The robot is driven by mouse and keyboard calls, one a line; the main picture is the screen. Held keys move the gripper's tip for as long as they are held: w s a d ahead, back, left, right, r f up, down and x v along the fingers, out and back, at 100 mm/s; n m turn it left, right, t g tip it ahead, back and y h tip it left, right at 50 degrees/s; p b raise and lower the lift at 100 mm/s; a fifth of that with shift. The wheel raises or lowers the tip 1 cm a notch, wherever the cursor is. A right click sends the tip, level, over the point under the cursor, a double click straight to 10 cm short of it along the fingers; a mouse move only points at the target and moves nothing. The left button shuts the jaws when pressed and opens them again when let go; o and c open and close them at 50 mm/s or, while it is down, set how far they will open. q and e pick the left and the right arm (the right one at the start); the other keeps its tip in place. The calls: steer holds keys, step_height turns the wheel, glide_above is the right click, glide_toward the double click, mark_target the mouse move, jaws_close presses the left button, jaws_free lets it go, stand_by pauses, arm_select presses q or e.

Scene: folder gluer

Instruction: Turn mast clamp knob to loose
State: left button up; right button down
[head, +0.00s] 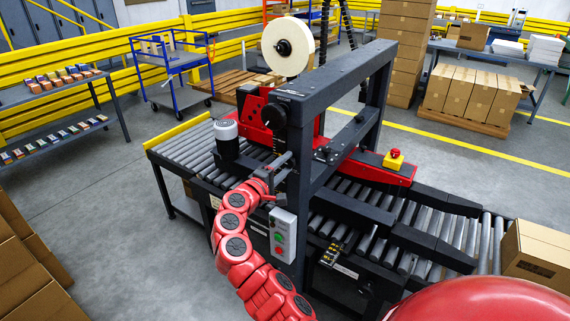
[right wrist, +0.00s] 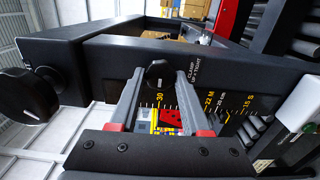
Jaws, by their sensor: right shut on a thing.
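The mast clamp knob (right wrist: 158,73) is a small black knob on the dark mast face, beside a printed label (right wrist: 195,65) reading "CLAMP UP = TIGHT". My right gripper (right wrist: 160,75) is shut on it, with one grey finger on each side of the knob. In the head view my right gripper (head: 276,170) reaches up to the near post of the dark machine frame (head: 297,160); the clamp knob cannot be made out there. The knob's exact turn angle is hard to tell. My left gripper is not in view.
A larger black knob (right wrist: 25,95) sticks out left of the clamp knob and also shows in the head view (head: 273,115). A yellow scale (right wrist: 225,105) runs beside my fingers. A button box (head: 283,235) hangs just below the gripper, and a white-topped motor (head: 227,138) stands left.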

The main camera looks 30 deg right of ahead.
steer(key=shift+f, duration=0.1)
steer(key=shift+c, duration=2)
jaws_free()
steer(key=shift+a, duration=0.1)
steer(key=b+v, duration=0.4)
steer(key=v, duration=1.3)
steer(key=shift+s+a, duration=0.1)
